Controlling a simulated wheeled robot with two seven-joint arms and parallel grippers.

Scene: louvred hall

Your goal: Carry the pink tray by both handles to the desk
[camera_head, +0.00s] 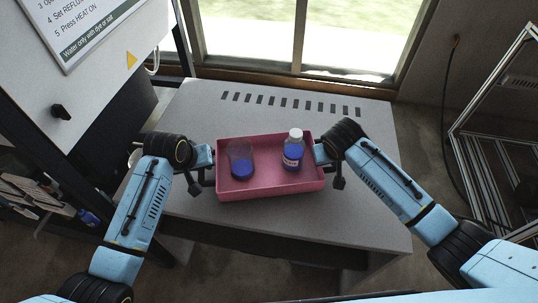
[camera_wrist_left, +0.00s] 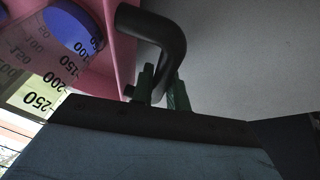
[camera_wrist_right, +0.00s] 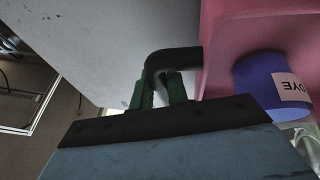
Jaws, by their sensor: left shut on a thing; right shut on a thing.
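The pink tray (camera_head: 268,190) is level between my two grippers, over the grey desk (camera_head: 345,220); I cannot tell whether it touches the top. In it are a clear beaker with blue liquid (camera_head: 241,164) on the left and a white-capped bottle of blue dye (camera_head: 292,153) on the right, both upright. My left gripper (camera_head: 208,172) is shut on the tray's left black handle (camera_wrist_left: 160,40). My right gripper (camera_head: 325,163) is shut on the right black handle (camera_wrist_right: 172,60). The green fingers show around the handles in both wrist views.
The desk has a row of dark slots (camera_head: 290,103) along its back, below a window (camera_head: 300,35). A white panel with a printed sign (camera_head: 85,25) stands at the left. A metal frame (camera_head: 490,110) stands at the right. Bare desk surface surrounds the tray.

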